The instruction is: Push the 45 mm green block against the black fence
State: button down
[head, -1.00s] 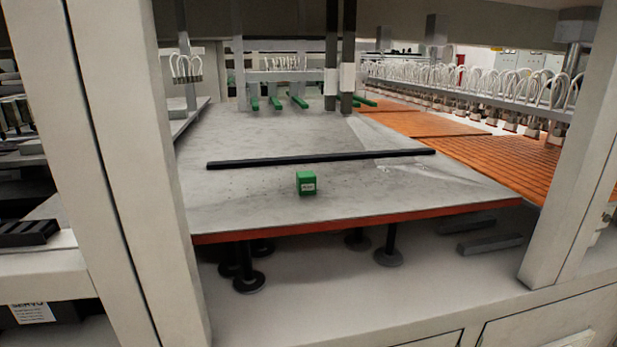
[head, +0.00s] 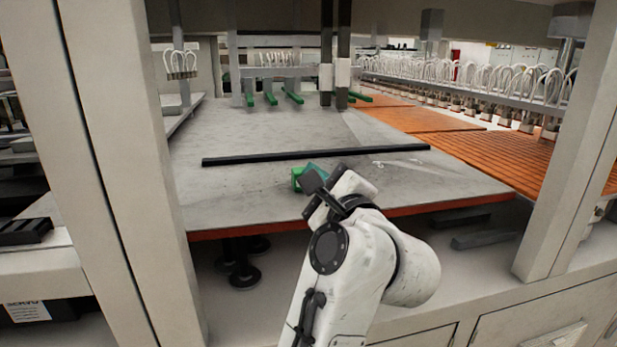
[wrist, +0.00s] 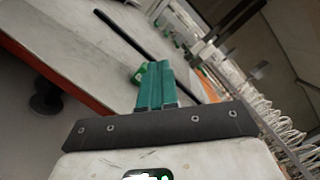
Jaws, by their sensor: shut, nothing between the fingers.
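The green block (head: 296,179) sits on the grey table, partly hidden behind my gripper in the head view. It also shows in the wrist view (wrist: 139,76), just beyond and left of the fingertips. The black fence (head: 270,158) is a long low bar lying across the table behind the block, with bare table between them. My gripper (head: 317,169) has teal fingers, shut together and empty, close to the block's right side. In the wrist view the shut fingers (wrist: 158,64) point toward the fence (wrist: 130,38). I cannot tell whether they touch the block.
The grey table (head: 235,190) has an orange front edge and is mostly bare around the block. Pale frame posts (head: 120,150) stand at left and right (head: 565,150). Orange slatted panels (head: 500,145) lie to the right. Several green bars (head: 292,97) are at the back.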

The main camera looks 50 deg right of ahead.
notch_tip(320, 180, down, 4)
jog(key=s+m+g+h, duration=0.2)
jog(key=m, duration=0.9)
jog(key=m+p, duration=0.2)
jog(key=p, duration=0.2)
send_near(296, 172)
jog(key=shift+g, duration=0.3)
jog(key=w+d, duration=0.2)
jog(key=w+d+r, duration=0.1)
jog(key=d, duration=0.1)
jog(key=shift+w+d, duration=0.25)
jog(key=shift+w, duration=0.15)
jog(key=shift+w+f, duration=0.1)
jog(key=shift+w, duration=0.05)
